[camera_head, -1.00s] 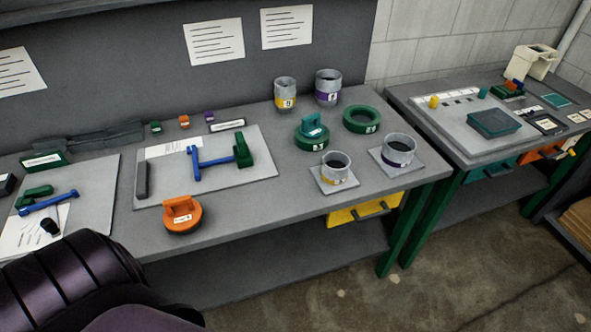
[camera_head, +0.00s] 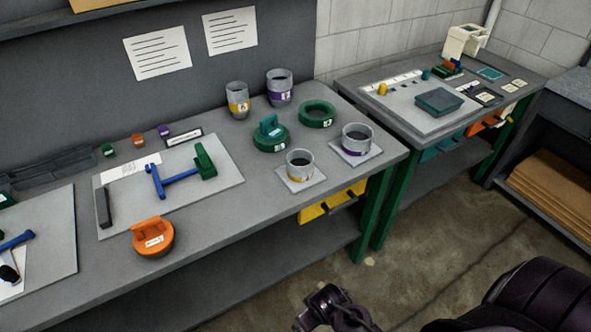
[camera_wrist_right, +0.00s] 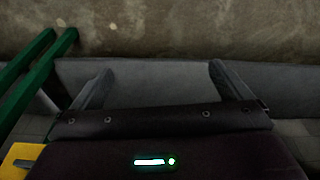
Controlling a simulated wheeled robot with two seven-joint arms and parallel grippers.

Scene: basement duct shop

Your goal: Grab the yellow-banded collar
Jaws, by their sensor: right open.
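Two grey collars with yellow bands are in the head view. One, a taller collar (camera_head: 237,100), stands upright at the back of the bench. The other, a shorter collar (camera_head: 300,165), stands on a small square plate (camera_head: 313,182) near the front edge. My right gripper is open and empty in the right wrist view (camera_wrist_right: 160,78), with its fingers spread above floor and a grey surface. In the head view, part of my right arm shows at the bottom, in front of the bench and apart from both collars. My left gripper is out of view.
Purple-banded collars stand at the back (camera_head: 279,88) and on a front plate (camera_head: 357,140). A green ring (camera_head: 318,114) and a green handled disc (camera_head: 271,138) lie between. An orange handled disc (camera_head: 153,238) sits front left. A yellow drawer (camera_head: 325,204) is under the bench edge.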

